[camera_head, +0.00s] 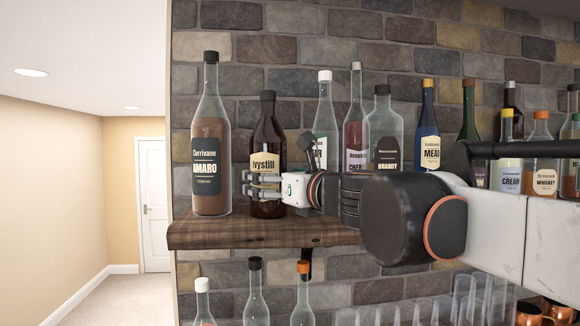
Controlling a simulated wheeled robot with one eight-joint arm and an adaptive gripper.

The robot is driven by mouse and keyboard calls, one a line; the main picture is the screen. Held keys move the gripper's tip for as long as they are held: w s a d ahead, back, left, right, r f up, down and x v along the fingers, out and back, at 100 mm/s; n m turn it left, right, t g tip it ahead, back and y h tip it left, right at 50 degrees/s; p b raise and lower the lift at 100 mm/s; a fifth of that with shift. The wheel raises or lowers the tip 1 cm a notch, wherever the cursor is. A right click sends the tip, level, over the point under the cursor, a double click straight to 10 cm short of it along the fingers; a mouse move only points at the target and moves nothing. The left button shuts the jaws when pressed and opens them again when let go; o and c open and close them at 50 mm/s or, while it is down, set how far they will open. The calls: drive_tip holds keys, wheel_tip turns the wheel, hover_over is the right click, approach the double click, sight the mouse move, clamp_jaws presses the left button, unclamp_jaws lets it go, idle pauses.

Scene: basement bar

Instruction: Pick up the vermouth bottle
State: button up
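A dark brown bottle (267,135) with a black cap stands upright near the left end of the wooden shelf (265,233). Its cream label reads "Ivystill"; the lower part is hidden behind my gripper, so I cannot read its kind. No label that I can read says vermouth. My gripper (264,188) reaches in from the right at the bottle's middle, with its fingers across the front of the bottle. Any finger behind the bottle is hidden. I cannot tell whether the fingers are closed on the glass or only around it.
A larger Amaro bottle (210,140) stands close on the left. A Brandy bottle (385,130), a Mead bottle (428,130) and several others stand to the right, partly behind my arm. More bottles and glasses (435,310) are below the shelf. A brick wall (275,50) is behind.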

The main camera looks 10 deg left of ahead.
drive_tip(key=x, duration=0.3)
drive_tip(key=shift+w+a+p, duration=0.1)
drive_tip(key=shift+w+p, duration=0.2)
drive_tip(key=c, duration=1.6)
drive_tip(key=shift+c, duration=0.3)
drive_tip(key=shift+r, duration=0.1)
